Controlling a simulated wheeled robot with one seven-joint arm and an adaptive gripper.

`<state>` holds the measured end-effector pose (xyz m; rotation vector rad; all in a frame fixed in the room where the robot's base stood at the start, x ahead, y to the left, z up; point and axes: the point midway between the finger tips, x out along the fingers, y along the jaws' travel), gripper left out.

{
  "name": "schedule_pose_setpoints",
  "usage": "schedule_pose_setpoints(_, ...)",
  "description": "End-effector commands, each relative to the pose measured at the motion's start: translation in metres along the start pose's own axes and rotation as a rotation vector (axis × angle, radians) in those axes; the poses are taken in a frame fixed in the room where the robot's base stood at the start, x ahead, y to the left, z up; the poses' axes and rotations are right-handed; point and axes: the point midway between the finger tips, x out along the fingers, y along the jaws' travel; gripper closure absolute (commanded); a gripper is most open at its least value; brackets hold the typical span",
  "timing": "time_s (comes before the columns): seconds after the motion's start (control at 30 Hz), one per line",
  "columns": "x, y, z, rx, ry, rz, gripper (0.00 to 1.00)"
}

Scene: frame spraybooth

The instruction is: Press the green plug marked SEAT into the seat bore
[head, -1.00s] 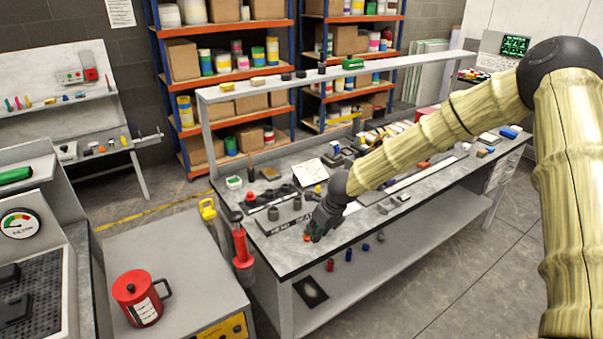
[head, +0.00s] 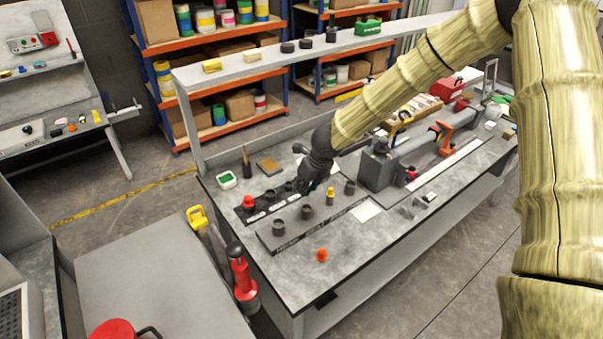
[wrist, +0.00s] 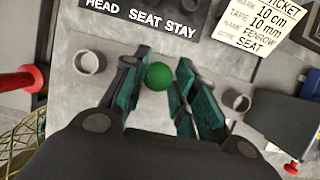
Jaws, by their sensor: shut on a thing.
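My gripper (head: 308,187) is over the workbench, among the upright grey bores. In the wrist view its two teal fingers (wrist: 160,88) are shut on the green plug (wrist: 159,76), whose round top shows between the fingertips. A grey ring-shaped bore (wrist: 88,63) stands to the left of the fingers, and another (wrist: 237,98) to the right. A dark strip (wrist: 150,18) reads HEAD, SEAT, STAY beyond the fingers. I cannot tell which ring is the seat bore, or whether the plug touches one; its underside is hidden.
A ticket (wrist: 262,22) reading SEAT lies beyond the fingers. A red-orange piece (head: 321,255) lies on the bare front bench top. A red plug (head: 248,202) and a yellow one (head: 330,195) stand near the bores. An orange-handled tool (head: 441,137) is to the right.

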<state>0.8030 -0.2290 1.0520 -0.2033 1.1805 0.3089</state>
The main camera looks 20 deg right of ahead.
Motion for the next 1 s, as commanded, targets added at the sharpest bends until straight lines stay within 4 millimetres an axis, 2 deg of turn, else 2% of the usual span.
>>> schedule_pose_setpoints(0.2, -0.014, 0.002, -0.01, 0.0, -0.01, -0.002, 0.88)
schedule_pose_setpoints(0.37, -0.014, 0.002, -0.009, 0.0, -0.012, 0.0, 0.88)
schedule_pose_setpoints(0.5, -0.005, -0.001, 0.001, 0.001, -0.011, 0.007, 0.88)
schedule_pose_setpoints(0.67, 0.015, -0.002, 0.003, -0.001, -0.001, 0.008, 0.88)
schedule_pose_setpoints(1.0, 0.034, -0.002, -0.01, -0.002, -0.005, 0.007, 0.88)
